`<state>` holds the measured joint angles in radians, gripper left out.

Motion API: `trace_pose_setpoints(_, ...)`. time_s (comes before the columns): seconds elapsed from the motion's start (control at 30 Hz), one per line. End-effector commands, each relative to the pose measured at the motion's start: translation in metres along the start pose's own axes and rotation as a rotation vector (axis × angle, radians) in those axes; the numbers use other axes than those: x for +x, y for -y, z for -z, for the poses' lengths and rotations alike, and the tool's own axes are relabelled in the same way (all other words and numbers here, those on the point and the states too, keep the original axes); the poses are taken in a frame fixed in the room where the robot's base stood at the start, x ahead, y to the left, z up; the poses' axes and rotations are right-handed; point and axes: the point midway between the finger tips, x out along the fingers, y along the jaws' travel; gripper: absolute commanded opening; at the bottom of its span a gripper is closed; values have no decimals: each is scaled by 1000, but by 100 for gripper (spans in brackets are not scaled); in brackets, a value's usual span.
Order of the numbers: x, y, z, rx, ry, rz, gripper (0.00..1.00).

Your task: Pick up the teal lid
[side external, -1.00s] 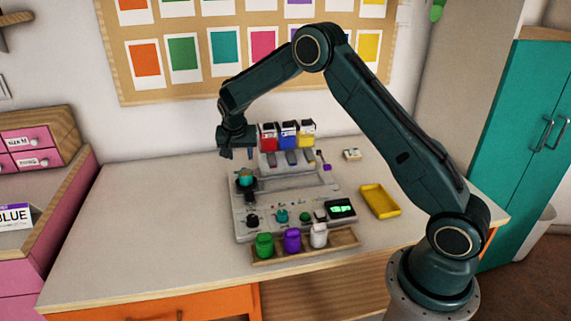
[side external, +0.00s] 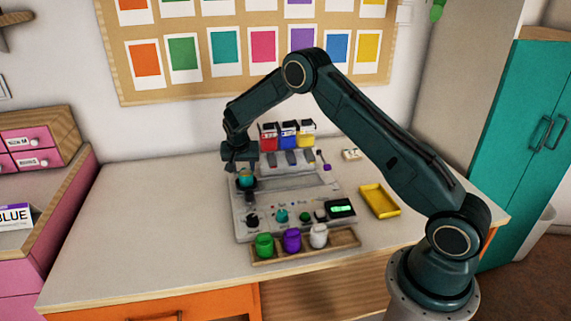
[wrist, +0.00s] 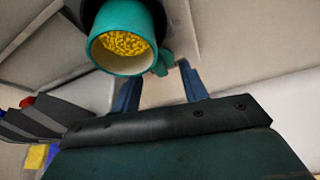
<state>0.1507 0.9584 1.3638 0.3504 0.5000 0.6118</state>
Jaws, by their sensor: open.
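A teal cup (wrist: 121,42) full of yellow beads is large at the top of the wrist view, open end toward the camera. In the side view the teal cup (side external: 246,181) sits at the back left of the grey machine. A small teal piece (wrist: 164,62) shows beside it; I cannot tell if this is the lid or part of the cup. My gripper (wrist: 160,73) is open and empty, its blue fingers just below the cup in the wrist picture. In the side view my gripper (side external: 242,170) points down right over the cup.
The grey machine (side external: 325,181) carries a teal knob (side external: 281,216) and a small display (side external: 341,208). Red, blue and yellow boxes (side external: 288,135) stand behind it. Green, purple and white jars stand in a wooden tray (side external: 347,241) in front. A yellow tray (side external: 380,201) lies to the right.

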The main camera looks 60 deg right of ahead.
Motion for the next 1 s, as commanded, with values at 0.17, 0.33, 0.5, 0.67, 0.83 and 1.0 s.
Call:
trace_pose_setpoints(0.17,12,0,0,1,0,0,44)
trace_pose_setpoints(0.33,14,0,0,0,0,1,44)
trace_pose_setpoints(0.5,13,0,0,0,0,0,44)
trace_pose_setpoints(0.67,13,0,0,0,0,0,44)
trace_pose_setpoints(0.83,13,0,0,0,0,1,16)
trace_pose_setpoints(1.0,13,0,0,0,-1,1,16)
